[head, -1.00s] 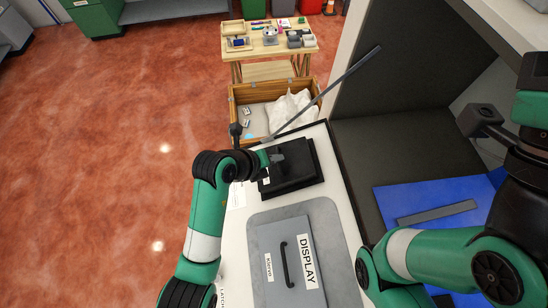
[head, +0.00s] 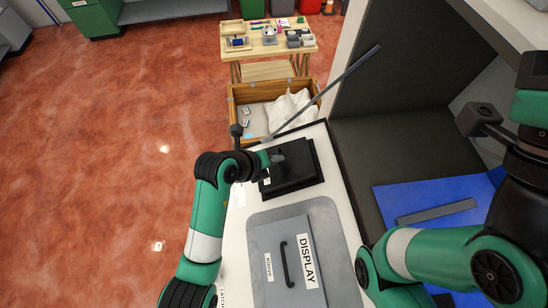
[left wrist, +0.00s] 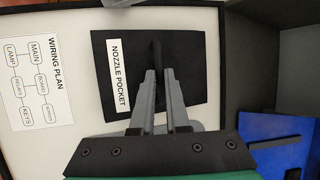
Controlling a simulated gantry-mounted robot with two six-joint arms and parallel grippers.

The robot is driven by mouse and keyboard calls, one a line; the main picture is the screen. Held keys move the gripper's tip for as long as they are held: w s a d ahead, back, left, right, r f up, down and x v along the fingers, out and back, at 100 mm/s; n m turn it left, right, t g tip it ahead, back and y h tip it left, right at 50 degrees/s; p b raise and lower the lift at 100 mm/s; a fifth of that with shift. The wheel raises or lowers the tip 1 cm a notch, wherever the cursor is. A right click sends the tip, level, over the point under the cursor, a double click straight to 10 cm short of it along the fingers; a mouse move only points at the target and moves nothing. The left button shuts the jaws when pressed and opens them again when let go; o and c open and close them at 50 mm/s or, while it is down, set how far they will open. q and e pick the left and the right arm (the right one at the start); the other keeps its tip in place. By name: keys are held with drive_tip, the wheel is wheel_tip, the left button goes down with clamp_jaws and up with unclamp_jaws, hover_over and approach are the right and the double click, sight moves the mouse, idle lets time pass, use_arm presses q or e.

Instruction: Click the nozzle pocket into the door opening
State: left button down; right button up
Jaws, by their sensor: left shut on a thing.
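The nozzle pocket (head: 298,180) is a dark block on the white panel in the head view. In the left wrist view the nozzle pocket (left wrist: 193,97) is a black plate with a raised black bar handle and a white "NOZZLE POCKET" label. My left gripper (left wrist: 161,72) is shut on that handle, its grey fingers on either side; in the head view my left gripper (head: 276,159) is over the pocket's upper left part. I cannot pick out the door opening; what lies under the pocket is hidden. My right arm shows at the right, but its gripper does not.
A grey panel (head: 265,285) labelled "DISPLAY" with a black handle lies nearer. A long grey bar (head: 330,90) slants up right from the white panel's far end. A wooden crate (head: 233,105) and a bench stand beyond. A blue mat (head: 400,208) with a grey strip lies right.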

use_arm(q)
drive_tip(key=shift+r, duration=0.1)
drive_tip(key=shift+c, duration=1.8)
unclamp_jaws()
drive_tip(key=shift+a, duration=0.1)
drive_tip(key=shift+v, duration=2.9)
